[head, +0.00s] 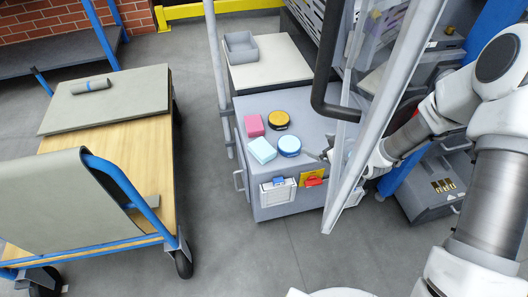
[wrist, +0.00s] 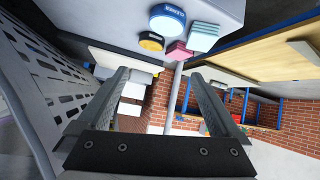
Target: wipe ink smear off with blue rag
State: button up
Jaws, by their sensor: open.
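A light-blue folded rag (head: 262,150) lies on the grey cabinet top (head: 244,180) in the head view. It also shows near the top of the wrist view (wrist: 203,36). My gripper (head: 331,156) is to the right of the rag, beside the cabinet's right edge and partly seen through a clear panel. In the wrist view my gripper (wrist: 158,82) is open, with nothing between its fingers. I cannot make out an ink smear in either view.
A pink folded rag (head: 254,125), a yellow-lidded tin (head: 279,120) and a blue-lidded tin (head: 289,146) stand around the blue rag. A framed clear panel (head: 372,110) crosses before my arm. A wooden-topped cart (head: 95,205) stands left; floor between is clear.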

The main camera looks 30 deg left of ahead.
jog(key=s+a+f+y+b, duration=0.3)
jog(key=s+a+f+y, duration=0.15)
jog(key=a+f, duration=0.4)
jog(key=b, duration=0.4)
send_near(263, 148)
jog(key=shift+h, duration=0.25)
jog(key=x, duration=0.4)
jog(key=shift+a+f, duration=0.2)
jog(key=shift+a, duration=0.15)
jog(key=shift+g, duration=0.3)
jog(key=shift+w+r+b+x, duration=0.1)
jog(key=shift+b+x, duration=0.5)
jog(key=shift+x, duration=0.9)
jog(key=shift+w+r+b+x, duration=0.15)
jog(key=shift+b+x, duration=0.45)
jog(key=shift+x, duration=0.95)
